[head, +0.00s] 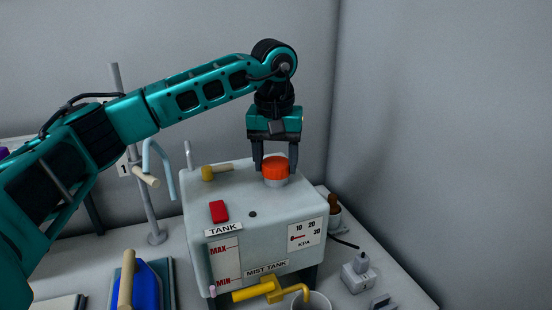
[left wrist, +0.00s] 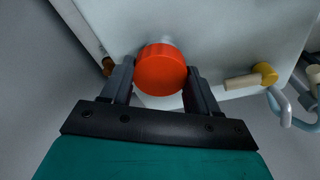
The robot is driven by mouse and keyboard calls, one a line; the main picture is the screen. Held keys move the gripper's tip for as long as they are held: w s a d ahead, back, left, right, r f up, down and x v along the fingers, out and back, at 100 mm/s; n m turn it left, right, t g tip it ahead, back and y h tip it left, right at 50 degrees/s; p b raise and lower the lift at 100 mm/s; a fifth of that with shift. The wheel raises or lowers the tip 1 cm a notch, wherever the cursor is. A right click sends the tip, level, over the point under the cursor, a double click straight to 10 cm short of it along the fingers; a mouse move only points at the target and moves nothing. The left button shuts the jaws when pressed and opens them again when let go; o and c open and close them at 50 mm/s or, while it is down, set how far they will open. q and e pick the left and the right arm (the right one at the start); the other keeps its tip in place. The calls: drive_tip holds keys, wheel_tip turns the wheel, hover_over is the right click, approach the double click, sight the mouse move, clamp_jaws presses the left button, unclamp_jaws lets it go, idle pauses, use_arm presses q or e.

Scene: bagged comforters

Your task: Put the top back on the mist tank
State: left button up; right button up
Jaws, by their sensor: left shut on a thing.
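The mist tank (head: 265,235) is a pale grey box with MAX and MIN marks, a KPA scale and a MIST TANK label. An orange-red round cap (head: 275,167) sits at the grey neck (head: 276,182) on the tank's top, towards the back right. My left gripper (head: 275,165) reaches down from above and is shut on the cap. In the left wrist view the cap (left wrist: 161,69) is between the two fingers. Whether the cap is seated on the neck cannot be told. My right gripper is not in view.
On the tank's top are a red block (head: 218,211) and a yellow-and-tan handle (head: 213,172). A yellow tap (head: 268,289) is at the tank's front above a white cup (head: 313,301). A metal stand (head: 150,215) is at left; walls close in behind and at right.

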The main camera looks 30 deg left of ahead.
use_arm(q)
drive_tip(key=m, duration=0.4)
drive_tip(key=shift+f, duration=0.1)
drive_tip(key=m, duration=0.3)
drive_tip(key=shift+a+h, duration=0.1)
drive_tip(key=shift+h, duration=0.3)
drive_tip(key=o, duration=0.7)
drive_tip(key=shift+m, duration=0.4)
drive_tip(key=o, duration=0.7)
drive_tip(key=shift+s+a+r, duration=0.1)
drive_tip(key=shift+s+r, duration=0.05)
drive_tip(key=shift+r, duration=1.65)
drive_tip(key=shift+s+r, duration=0.15)
drive_tip(key=shift+r, duration=1.6)
drive_tip(key=shift+r, duration=0.1)
